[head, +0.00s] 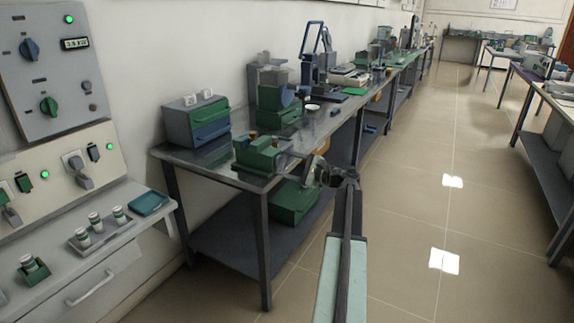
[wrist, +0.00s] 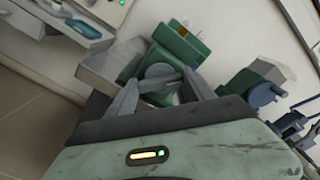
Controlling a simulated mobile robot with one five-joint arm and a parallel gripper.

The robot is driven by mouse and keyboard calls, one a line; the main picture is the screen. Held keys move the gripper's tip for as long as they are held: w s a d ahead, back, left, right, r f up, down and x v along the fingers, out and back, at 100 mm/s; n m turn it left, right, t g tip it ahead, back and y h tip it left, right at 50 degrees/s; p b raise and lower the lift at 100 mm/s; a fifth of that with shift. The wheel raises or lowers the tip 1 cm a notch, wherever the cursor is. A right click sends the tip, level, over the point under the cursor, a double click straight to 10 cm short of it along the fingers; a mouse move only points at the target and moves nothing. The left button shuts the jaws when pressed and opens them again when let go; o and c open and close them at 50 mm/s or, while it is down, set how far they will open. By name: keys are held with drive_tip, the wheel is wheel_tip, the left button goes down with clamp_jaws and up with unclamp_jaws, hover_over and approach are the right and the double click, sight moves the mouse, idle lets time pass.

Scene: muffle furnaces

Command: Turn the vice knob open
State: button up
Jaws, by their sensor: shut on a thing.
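The green vice (head: 254,156) stands on the near end of the metal workbench, with its knob side facing my arm. My gripper (head: 289,152) reaches in from the right at the vice's height. In the wrist view the two grey fingers (wrist: 160,84) come together around the vice knob (wrist: 157,72), a rounded grey-green part with a bar across it. The gripper is shut on the knob. The green vice body (wrist: 130,70) shows behind the fingers and is partly hidden by them. The knob is hidden by the gripper in the head view.
A grey box with green and blue drawers (head: 196,120) stands behind the vice against the wall. Other equipment (head: 278,90) stands further along the metal workbench (head: 222,165). A furnace panel and a shelf with small jars (head: 97,222) are at left.

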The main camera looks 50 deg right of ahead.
drive_tip(key=n, duration=0.4)
drive_tip(key=shift+f+n, duration=0.1)
drive_tip(key=shift+n, duration=0.2)
drive_tip(key=shift+s+f+n, duration=0.1)
drive_tip(key=shift+f+n, duration=0.05)
drive_tip(key=shift+n, duration=2.35)
drive_tip(key=o, duration=1.4)
drive_tip(key=v, duration=0.7)
drive_tip(key=shift+s, duration=0.4)
